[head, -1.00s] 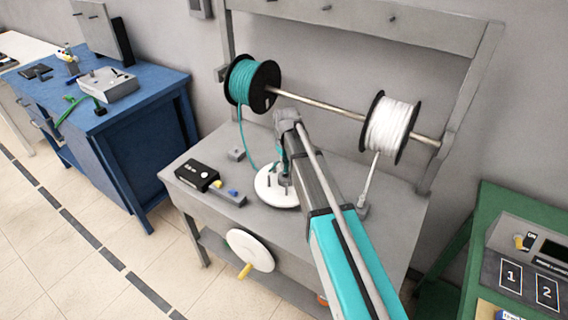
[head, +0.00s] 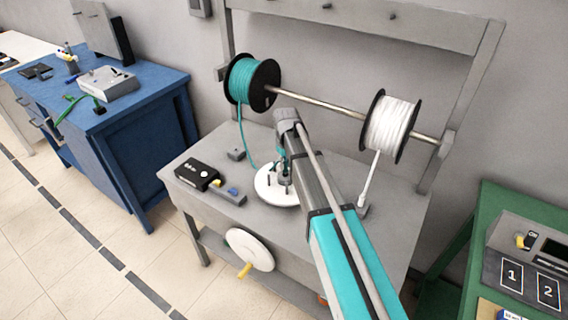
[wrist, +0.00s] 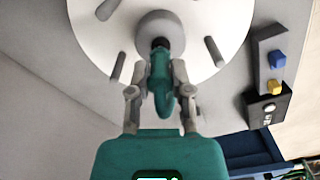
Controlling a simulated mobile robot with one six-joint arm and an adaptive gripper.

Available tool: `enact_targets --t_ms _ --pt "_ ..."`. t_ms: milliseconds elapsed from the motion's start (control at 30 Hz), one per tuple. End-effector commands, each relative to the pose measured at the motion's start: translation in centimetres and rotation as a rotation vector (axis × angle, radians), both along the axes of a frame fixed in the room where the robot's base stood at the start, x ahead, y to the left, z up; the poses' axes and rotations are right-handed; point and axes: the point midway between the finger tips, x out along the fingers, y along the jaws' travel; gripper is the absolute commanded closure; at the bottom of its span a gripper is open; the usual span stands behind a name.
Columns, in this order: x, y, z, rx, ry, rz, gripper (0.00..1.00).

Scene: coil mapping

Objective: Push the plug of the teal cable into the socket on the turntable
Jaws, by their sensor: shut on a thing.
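The white turntable (head: 266,190) lies on the grey bench; the wrist view shows its disc (wrist: 88,32) with several grey pegs and a round grey hub (wrist: 158,22) in the middle. My gripper (wrist: 160,78) is shut on the teal plug (wrist: 160,66), between its two grey fingers. The plug's black tip (wrist: 160,43) is at the near edge of the hub. I cannot tell how far it is in, and the socket opening is hidden. In the head view my gripper (head: 284,173) is over the turntable, partly hidden by my arm. The teal cable (head: 243,135) hangs from its spool.
The teal spool (head: 240,80) and a white spool (head: 388,128) hang on a rod above the bench. A black box (head: 195,176) and a grey block with blue and yellow buttons (head: 229,194) sit left of the turntable. A white handwheel (head: 250,250) is on the bench front.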

Motion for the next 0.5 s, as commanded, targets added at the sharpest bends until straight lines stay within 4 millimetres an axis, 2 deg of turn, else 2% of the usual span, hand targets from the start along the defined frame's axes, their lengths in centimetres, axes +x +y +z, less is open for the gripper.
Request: enact_targets --t_ms 500 --pt "0.00 0.02 -0.73 0.000 0.000 0.000 1.00"
